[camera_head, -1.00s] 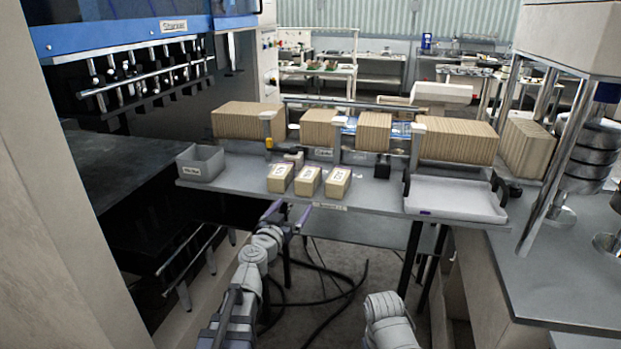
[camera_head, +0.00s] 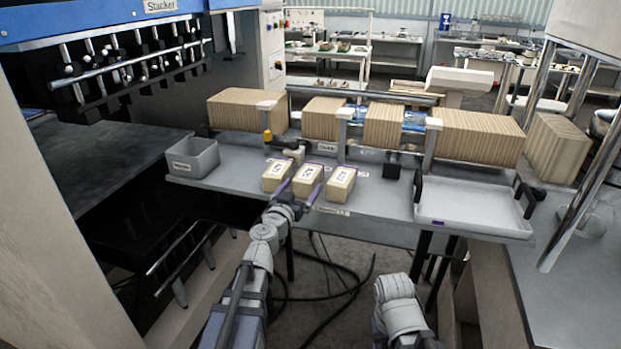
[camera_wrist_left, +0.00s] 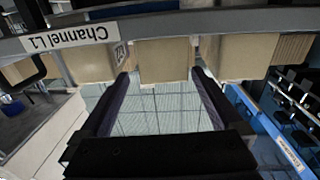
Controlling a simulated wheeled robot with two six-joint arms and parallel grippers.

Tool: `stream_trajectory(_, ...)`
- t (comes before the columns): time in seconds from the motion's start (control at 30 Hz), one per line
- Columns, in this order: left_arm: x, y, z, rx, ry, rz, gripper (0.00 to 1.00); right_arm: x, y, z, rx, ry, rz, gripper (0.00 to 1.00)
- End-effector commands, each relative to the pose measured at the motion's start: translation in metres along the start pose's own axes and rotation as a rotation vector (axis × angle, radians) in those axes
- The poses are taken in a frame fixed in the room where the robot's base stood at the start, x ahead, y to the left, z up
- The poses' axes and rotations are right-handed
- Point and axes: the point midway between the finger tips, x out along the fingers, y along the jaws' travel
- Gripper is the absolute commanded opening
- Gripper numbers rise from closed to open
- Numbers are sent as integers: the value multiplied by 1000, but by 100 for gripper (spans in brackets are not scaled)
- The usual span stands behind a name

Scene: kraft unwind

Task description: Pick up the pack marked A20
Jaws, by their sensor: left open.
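Three tan packs with white labels lie side by side at the front of the grey table: a left pack (camera_head: 277,172), a middle pack (camera_head: 308,178) and a right pack (camera_head: 341,182). The print is too small to tell which is A20. My left gripper (camera_head: 298,190) is open at the table's front edge, its fingers pointing at the middle pack. In the left wrist view, upside down, the open fingers (camera_wrist_left: 160,78) stand either side of the middle pack (camera_wrist_left: 162,60). I cannot tell whether they touch it. My right gripper is out of view; only its arm shows.
A grey bin (camera_head: 193,158) stands left of the packs. A pale tray (camera_head: 475,207) with dark handles lies to the right. Large kraft stacks (camera_head: 478,137) and upright posts line the back of the table. A "Channel L1" label (camera_wrist_left: 68,37) is on the table edge.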

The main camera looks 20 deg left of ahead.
Motion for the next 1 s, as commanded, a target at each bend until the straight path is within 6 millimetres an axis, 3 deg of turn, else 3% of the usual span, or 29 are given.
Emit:
stream_trajectory(0.3,27,-1,1,0,0,1,100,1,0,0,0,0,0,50)
stream_trajectory(0.53,32,-1,2,0,0,0,100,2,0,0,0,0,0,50)
stream_trajectory(0.83,73,-6,7,0,0,1,100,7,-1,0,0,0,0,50)
stream_trajectory(1.0,79,-5,7,0,0,0,100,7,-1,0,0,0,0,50)
